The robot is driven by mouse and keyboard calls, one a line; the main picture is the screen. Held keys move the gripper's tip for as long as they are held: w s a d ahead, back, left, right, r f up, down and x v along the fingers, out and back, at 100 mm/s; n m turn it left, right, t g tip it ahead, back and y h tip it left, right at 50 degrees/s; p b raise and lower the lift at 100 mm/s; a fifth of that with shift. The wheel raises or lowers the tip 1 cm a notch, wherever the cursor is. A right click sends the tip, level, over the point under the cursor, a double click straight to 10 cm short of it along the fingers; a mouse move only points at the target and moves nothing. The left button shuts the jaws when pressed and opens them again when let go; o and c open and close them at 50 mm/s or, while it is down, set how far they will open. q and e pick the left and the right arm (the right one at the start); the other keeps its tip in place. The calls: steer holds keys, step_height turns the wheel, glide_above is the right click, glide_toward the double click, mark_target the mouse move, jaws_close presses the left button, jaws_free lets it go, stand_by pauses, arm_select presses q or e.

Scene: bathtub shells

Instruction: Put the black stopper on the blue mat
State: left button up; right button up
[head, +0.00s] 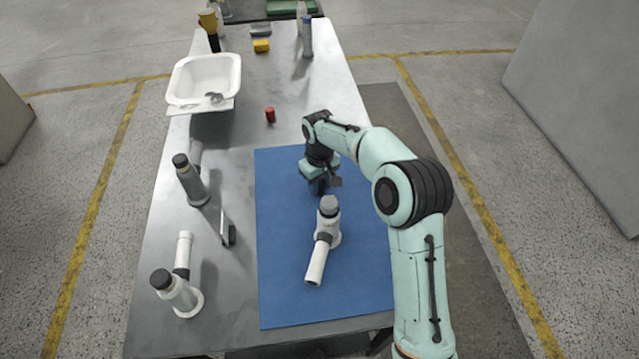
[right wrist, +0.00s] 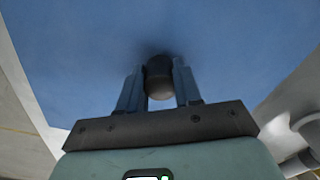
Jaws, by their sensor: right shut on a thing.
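The blue mat (head: 283,285) lies on the metal table and fills much of the right wrist view (right wrist: 75,55). My right gripper (head: 319,188) is low over the far part of the mat. In the right wrist view the right gripper (right wrist: 159,88) is shut on the black stopper (right wrist: 158,68), a small dark cylinder with a greyish near end. A dark shadow lies on the mat around it; I cannot tell whether it touches the mat. In the head view the stopper is hidden by the gripper. My left gripper is not in view.
A white fitting with a grey cap (head: 328,222) stands on the mat, close in front of the right gripper. Similar fittings (head: 178,293) (head: 190,180) stand left of the mat, near a thin upright piece (head: 228,228). A red cylinder (head: 270,115) and white tub (head: 203,80) are beyond.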

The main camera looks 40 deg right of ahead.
steer(key=shift+f, duration=0.2)
steer(key=o, duration=1)
step_height(320, 180, up, 12)
steer(key=p, duration=0.2)
steer(key=shift+r, duration=0.25)
